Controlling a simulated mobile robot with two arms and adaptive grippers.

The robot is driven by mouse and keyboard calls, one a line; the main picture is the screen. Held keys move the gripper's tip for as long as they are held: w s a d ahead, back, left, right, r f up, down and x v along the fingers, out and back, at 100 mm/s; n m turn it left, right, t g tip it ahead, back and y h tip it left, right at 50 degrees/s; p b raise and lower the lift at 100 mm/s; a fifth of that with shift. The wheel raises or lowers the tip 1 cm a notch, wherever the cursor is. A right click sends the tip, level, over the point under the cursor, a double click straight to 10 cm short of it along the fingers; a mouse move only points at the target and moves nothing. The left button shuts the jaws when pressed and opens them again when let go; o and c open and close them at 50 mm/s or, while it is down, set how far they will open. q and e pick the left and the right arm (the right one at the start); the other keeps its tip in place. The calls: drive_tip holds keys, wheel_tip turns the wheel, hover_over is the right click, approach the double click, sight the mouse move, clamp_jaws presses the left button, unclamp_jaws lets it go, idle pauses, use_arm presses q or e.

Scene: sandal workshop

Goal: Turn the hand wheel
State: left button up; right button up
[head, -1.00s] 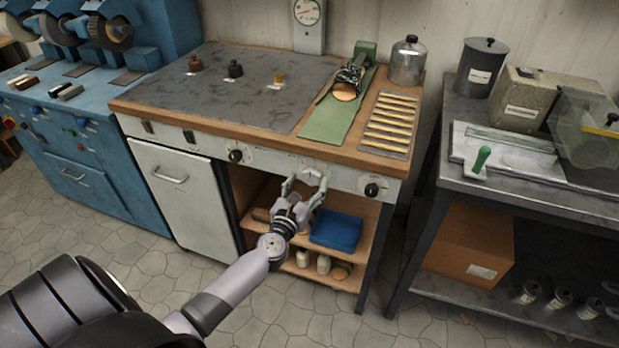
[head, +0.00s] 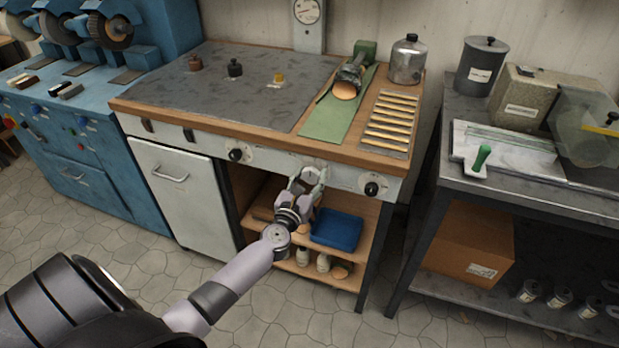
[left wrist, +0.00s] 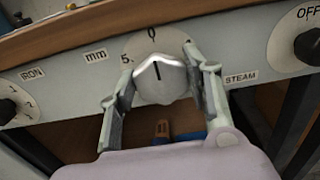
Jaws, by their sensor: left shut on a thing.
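The hand wheel is a pale, faceted knob (left wrist: 162,88) on the front panel of the bench, under a dial marked 5 and 0. Its dark pointer line stands nearly upright, near the 0. It also shows in the head view (head: 311,174), partly hidden by my fingers. My left gripper (head: 308,182) is shut on the knob, with one finger on each side in the left wrist view (left wrist: 161,76). My right gripper is not in view.
A black IRON knob (left wrist: 7,111) and a STEAM knob (left wrist: 308,46) flank the hand wheel. The wooden bench edge (head: 260,136) runs above. Below is an open shelf with a blue tray (head: 337,229). A grey table (head: 455,176) stands at right.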

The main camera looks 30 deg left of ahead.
use_arm(q)
drive_tip(key=c, duration=0.3)
drive_tip(key=shift+c, duration=0.2)
drive_tip(key=shift+m, duration=0.4)
